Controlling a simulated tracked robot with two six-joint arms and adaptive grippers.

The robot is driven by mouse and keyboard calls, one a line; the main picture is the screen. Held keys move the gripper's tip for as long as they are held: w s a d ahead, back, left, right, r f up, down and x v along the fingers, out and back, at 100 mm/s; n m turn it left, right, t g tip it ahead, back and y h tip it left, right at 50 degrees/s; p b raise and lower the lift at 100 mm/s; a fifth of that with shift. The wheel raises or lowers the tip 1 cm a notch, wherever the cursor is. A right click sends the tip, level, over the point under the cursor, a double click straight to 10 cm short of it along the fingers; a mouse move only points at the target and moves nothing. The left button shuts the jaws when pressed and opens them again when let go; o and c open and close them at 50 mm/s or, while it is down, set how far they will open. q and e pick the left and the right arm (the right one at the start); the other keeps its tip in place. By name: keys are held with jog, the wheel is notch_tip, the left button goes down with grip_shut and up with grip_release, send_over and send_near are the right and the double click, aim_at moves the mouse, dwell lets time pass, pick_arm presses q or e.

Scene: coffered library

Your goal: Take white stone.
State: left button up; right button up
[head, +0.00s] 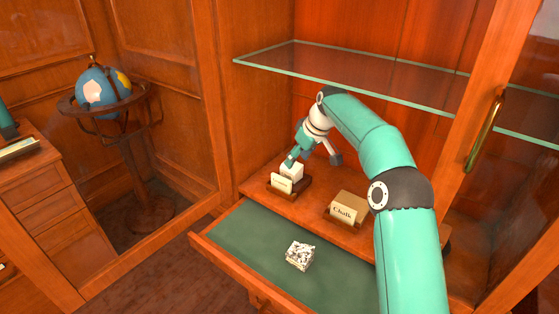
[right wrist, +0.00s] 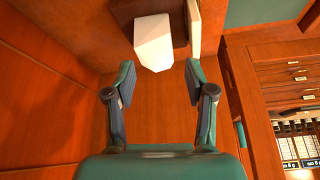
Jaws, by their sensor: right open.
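The white stone (head: 292,170) is a pale block on a dark wooden stand on the cabinet's lower shelf, behind a small label card (head: 281,184) whose writing I cannot read. In the right wrist view the white stone (right wrist: 153,42) shows as a faceted white block beyond the fingertips. My right gripper (head: 312,158) is open at the stone, with one finger overlapping it in the head view. In the right wrist view the right gripper (right wrist: 160,75) has nothing between its fingers, and the stone lies just ahead of the gap. My left gripper is not in view.
A stand with a "Chalk" card (head: 344,211) is to the right on the same shelf. A glass shelf (head: 370,75) spans above my right arm. A brass-handled door (head: 485,130) stands right.

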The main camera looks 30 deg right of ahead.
aim_at(291, 170)
jog(key=shift+w+d+f, duration=0.15)
jog(key=shift+f, duration=0.25)
jog(key=shift+w+d+f, duration=0.1)
jog(key=shift+f, duration=0.25)
jog(key=x, duration=0.5)
jog(key=shift+w+a+f, duration=0.1)
jog(key=shift+w+f, duration=0.15)
jog(key=shift+f, duration=0.1)
grip_shut()
